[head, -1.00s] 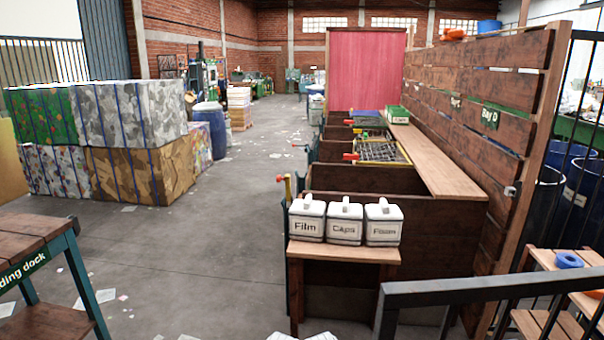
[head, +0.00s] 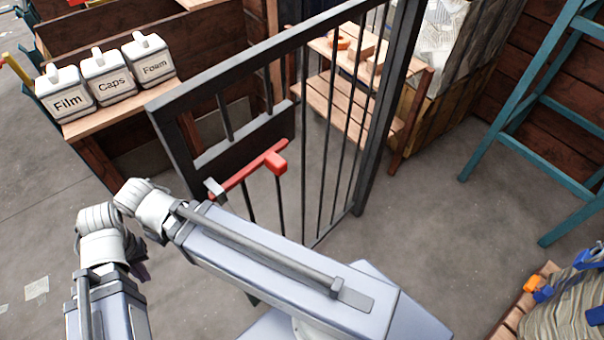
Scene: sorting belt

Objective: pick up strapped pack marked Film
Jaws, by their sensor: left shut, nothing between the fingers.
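A white block-shaped container with a handle on top, labelled Film (head: 67,93), stands upright at the left end of a small wooden shelf (head: 92,122) in the head view. I see no strap on it. Like containers labelled Caps (head: 108,76) and Foam (head: 148,68) stand to its right. My left arm is folded in the foreground, and only a small dark part of my left gripper (head: 140,268) seems to show. It is shut and empty, well apart from the Film container. My right gripper is not in view.
A black barred gate (head: 225,62) with a red latch handle (head: 250,168) stands close to my arm. Behind it is a slatted wooden rack (head: 345,105). A teal trestle (head: 535,110) and a strapped bundle (head: 570,310) are at the right. Open floor lies at lower left.

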